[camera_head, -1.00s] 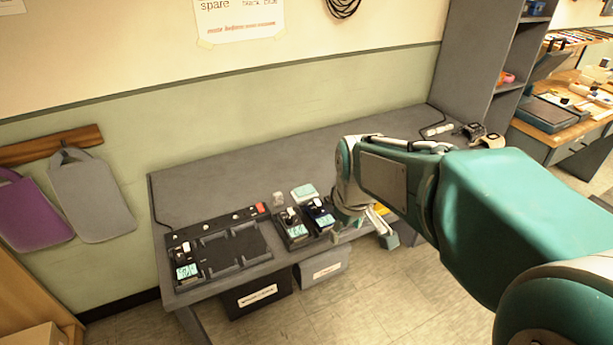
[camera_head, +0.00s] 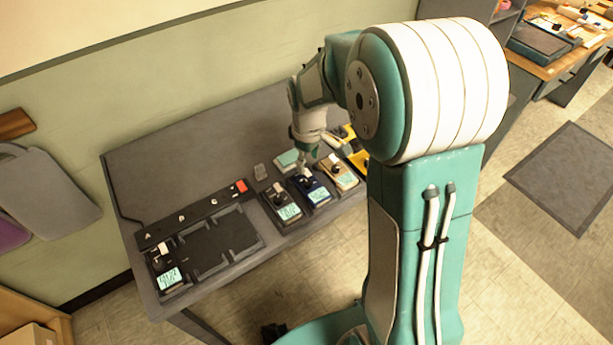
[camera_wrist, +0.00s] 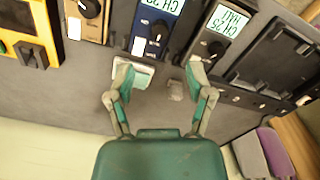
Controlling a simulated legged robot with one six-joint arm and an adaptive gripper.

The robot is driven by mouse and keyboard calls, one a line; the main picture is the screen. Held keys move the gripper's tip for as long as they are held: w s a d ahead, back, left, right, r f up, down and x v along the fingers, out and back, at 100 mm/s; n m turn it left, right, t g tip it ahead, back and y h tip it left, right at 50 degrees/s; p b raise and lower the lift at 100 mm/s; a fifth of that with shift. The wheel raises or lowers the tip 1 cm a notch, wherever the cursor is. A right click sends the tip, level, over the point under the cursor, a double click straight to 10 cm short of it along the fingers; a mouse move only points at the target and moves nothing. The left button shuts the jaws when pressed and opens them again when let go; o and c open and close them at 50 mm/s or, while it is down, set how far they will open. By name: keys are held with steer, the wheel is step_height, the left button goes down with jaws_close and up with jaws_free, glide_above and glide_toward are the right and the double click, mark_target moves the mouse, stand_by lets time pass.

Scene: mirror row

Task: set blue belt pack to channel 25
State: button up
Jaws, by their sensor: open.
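The blue belt pack (camera_head: 322,199) lies on the grey table between a dark pack and a tan pack. It has a lit screen and a dark knob. In the wrist view the blue belt pack (camera_wrist: 140,46) appears upside down, its screen partly cut off at the top edge; its "CH" line is too cropped to read surely. My gripper (camera_wrist: 158,82) is open and empty, its two fingertips apart, just short of the blue pack's knob in the picture. In the head view my gripper (camera_head: 305,165) hangs above the blue pack's rear end; contact cannot be told.
A dark pack (camera_head: 283,208) and a tan pack (camera_head: 340,172) flank it closely. A yellow pack (camera_head: 359,160) is further right, partly hidden by my arm. A black charging tray (camera_head: 215,248) stands left. A pale pad (camera_head: 287,158) and small clear object (camera_head: 260,172) lie behind.

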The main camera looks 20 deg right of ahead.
mark_target(307, 182)
step_height(307, 182, down, 8)
stand_by(0.4)
jaws_close()
